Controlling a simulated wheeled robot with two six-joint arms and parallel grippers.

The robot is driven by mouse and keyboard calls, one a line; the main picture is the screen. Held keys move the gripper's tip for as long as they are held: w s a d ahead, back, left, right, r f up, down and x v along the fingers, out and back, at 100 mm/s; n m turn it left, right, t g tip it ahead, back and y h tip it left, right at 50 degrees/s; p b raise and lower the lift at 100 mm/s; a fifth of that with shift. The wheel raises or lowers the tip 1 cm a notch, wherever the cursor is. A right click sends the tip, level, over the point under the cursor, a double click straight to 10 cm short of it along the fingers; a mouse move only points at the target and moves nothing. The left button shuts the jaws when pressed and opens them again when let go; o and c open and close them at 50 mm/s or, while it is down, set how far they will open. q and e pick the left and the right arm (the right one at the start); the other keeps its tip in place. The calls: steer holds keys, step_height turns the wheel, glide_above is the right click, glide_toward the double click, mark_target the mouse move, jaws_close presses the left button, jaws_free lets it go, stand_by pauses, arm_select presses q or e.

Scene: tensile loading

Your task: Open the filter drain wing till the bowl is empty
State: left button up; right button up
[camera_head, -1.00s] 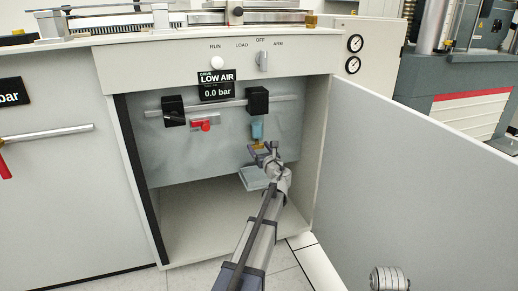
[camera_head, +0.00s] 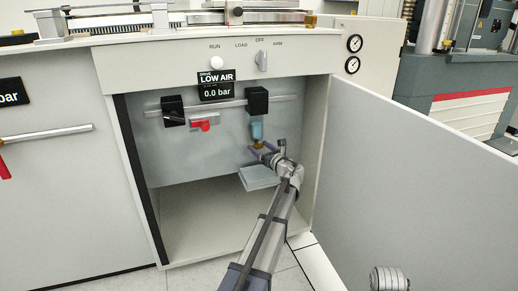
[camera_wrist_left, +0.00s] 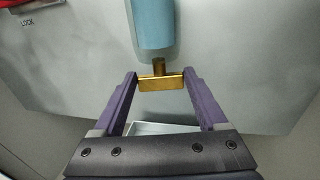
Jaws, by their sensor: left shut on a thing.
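The filter bowl (camera_head: 256,131) is a blue cylinder hanging under a black block inside the open cabinet. It also shows in the left wrist view (camera_wrist_left: 153,25); I cannot tell a liquid level in it. The brass drain wing (camera_wrist_left: 161,81) is a small T-shaped bar on a short stem below the bowl. My left gripper (camera_wrist_left: 160,84) is shut on the wing, one purple finger at each end of the bar. In the head view the left gripper (camera_head: 263,150) sits directly under the bowl and partly hides the wing.
A pale tray (camera_head: 258,177) lies below the bowl. The open cabinet door (camera_head: 410,170) stands to the right of my arm. The display (camera_head: 216,84) reads LOW AIR, 0.0 bar. The cabinet floor is clear.

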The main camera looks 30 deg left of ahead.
arm_select(q)
steer(key=n+g+y, duration=0.1)
steer(key=n+g, duration=0.1)
steer(key=g, duration=0.1)
steer(key=w+n+g+y, duration=0.1)
steer(key=n+g, duration=0.1)
steer(key=g, duration=0.1)
steer(key=shift+w+d, duration=0.1)
steer(key=shift+w, duration=0.05)
steer(key=shift+n+g, duration=1)
steer(key=shift+g, duration=0.9)
steer(key=o, duration=1.3)
